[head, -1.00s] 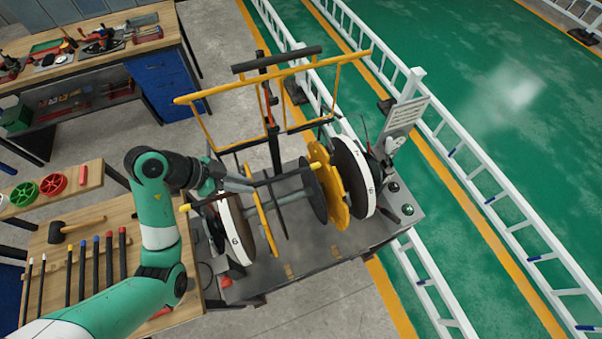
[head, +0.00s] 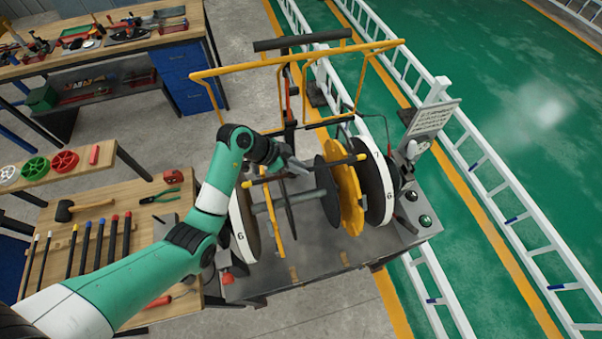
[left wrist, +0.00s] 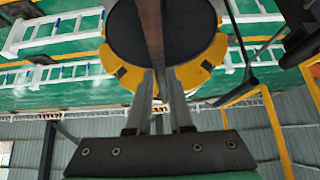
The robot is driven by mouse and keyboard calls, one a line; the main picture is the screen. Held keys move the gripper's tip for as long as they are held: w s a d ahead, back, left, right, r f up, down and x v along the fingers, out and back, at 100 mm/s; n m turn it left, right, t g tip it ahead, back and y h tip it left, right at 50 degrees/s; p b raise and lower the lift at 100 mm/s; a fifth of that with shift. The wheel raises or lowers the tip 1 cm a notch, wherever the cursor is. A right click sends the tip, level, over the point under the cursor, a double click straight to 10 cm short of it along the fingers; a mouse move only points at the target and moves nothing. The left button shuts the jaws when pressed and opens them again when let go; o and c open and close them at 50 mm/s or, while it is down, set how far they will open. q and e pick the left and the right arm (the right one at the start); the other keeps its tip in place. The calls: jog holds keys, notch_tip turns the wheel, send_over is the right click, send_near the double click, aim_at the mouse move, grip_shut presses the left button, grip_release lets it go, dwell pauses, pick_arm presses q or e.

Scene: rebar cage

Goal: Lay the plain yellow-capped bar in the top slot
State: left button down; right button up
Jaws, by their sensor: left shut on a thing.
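My left gripper (head: 297,167) is shut on a dark bar (head: 270,178) with yellow ends, held roughly level above the machine. In the left wrist view the bar (left wrist: 152,40) runs up and away from between the two fingertips (left wrist: 155,88). Below it, the machine carries a left wheel (head: 245,228) marked 6, a grey shaft (head: 284,200), a black disc, a yellow notched disc (head: 348,190) and a right wheel (head: 374,180). The bar's right end overlaps the yellow disc and right wheel in the head view; I cannot tell whether they touch. The top slot cannot be made out. My right gripper is out of view.
A yellow tube frame (head: 230,70) stands along the machine's back. A sign panel (head: 430,118) and control buttons (head: 425,221) are at its right. A wooden bench (head: 150,190) at left holds several capped bars (head: 98,240) and a mallet (head: 64,211).

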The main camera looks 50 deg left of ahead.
pick_arm(q)
jog(key=shift+w+f, duration=0.15)
jog(key=shift+f, duration=0.75)
jog(key=shift+w+f, duration=0.1)
jog(key=shift+f, duration=0.75)
jog(key=c, duration=0.8)
grip_release()
jog(key=shift+f, duration=0.2)
jog(key=shift+r, duration=0.3)
jog(key=p+v, duration=0.1)
jog(key=v, duration=1.1)
jog(key=shift+s+f+p, duration=0.1)
jog(key=shift+f+p, duration=0.05)
jog(key=shift+p, duration=0.15)
